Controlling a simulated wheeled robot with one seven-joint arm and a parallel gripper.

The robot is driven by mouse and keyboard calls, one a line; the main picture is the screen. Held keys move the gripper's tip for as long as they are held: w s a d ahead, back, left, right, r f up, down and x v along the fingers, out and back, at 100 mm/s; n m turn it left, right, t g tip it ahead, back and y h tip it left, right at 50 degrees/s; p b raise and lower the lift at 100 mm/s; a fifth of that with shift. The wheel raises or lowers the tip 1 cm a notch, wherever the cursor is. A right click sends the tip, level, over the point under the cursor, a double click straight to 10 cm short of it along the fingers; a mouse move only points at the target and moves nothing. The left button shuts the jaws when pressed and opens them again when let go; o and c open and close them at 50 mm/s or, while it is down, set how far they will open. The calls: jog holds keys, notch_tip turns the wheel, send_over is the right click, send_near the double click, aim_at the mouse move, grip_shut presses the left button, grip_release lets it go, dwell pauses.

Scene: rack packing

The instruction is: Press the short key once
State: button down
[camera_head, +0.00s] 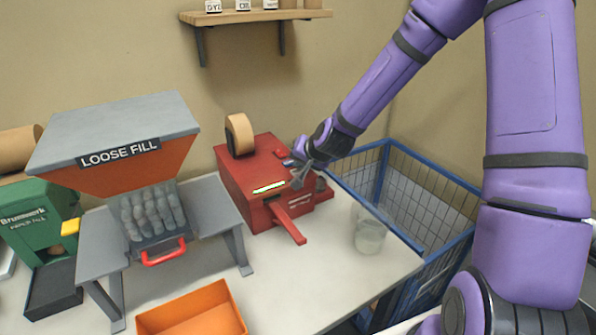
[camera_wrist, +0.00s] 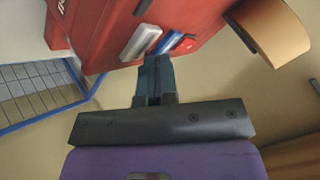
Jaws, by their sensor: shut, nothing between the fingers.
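A red tape machine (camera_head: 262,180) with a tan tape roll stands on the table. In the wrist view its red body (camera_wrist: 100,30) fills the upper left. A row of keys shows there: a grey key (camera_wrist: 140,42), a blue key (camera_wrist: 171,42) and a red key (camera_wrist: 187,46). No label can be read, so I cannot tell which is the short one. My gripper (camera_head: 297,172) is shut and empty, over the machine's right side. In the wrist view its fingertips (camera_wrist: 155,62) are close to the keys, around the blue one; I cannot tell whether they touch.
A loose fill hopper (camera_head: 120,150) on a grey stand is to the left. An orange bin (camera_head: 195,312) is at the front. A clear cup (camera_head: 370,236) stands right of the machine, and a blue wire cage (camera_head: 425,190) is beyond the table's right edge.

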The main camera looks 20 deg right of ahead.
aim_at(300, 171)
jog(key=shift+f, duration=0.4)
dwell(0.6)
jog(key=shift+r, duration=3.35)
